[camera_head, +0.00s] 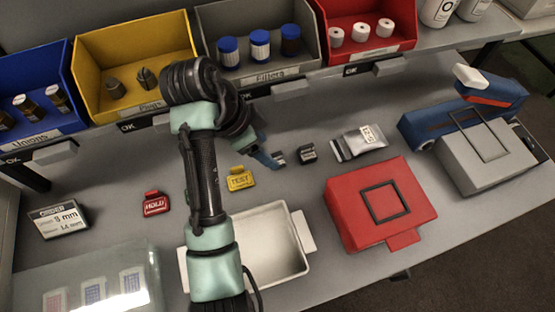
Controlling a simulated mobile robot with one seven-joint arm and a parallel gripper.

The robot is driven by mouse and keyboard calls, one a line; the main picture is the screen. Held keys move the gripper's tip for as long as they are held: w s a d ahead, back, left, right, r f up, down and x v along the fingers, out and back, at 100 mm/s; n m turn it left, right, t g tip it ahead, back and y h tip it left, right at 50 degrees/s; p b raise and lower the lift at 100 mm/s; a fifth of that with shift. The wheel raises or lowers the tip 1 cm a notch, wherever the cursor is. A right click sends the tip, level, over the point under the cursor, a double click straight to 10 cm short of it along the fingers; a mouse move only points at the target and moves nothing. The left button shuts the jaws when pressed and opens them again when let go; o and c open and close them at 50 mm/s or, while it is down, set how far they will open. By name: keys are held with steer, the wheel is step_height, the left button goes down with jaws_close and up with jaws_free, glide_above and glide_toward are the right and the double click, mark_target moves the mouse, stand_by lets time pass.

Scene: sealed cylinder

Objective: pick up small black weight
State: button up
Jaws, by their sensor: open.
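A small black weight (308,153) sits on the grey table, a little right of the picture's middle. My arm reaches up from the bottom and bends over to the right. My gripper (279,158) is low over the table, just left of the weight, with a small gap between them in the picture. It is open, and I see nothing in it. The fingers are small in this view, and their exact height above the table cannot be told.
A silver pouch (362,142) lies right of the weight. A red box (350,230) and a white tray (306,262) are in front. Yellow (240,178) and red (155,203) tags lie to the left. Bins (258,83) line the back. A blue-and-grey device (485,158) stands at right.

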mark_target(277, 160)
steer(key=x, duration=0.4)
steer(key=shift+s+d+f, duration=0.15)
steer(key=shift+d+f, duration=0.05)
steer(key=shift+f, duration=0.1)
steer(key=shift+c, duration=0.2)
jaws_close()
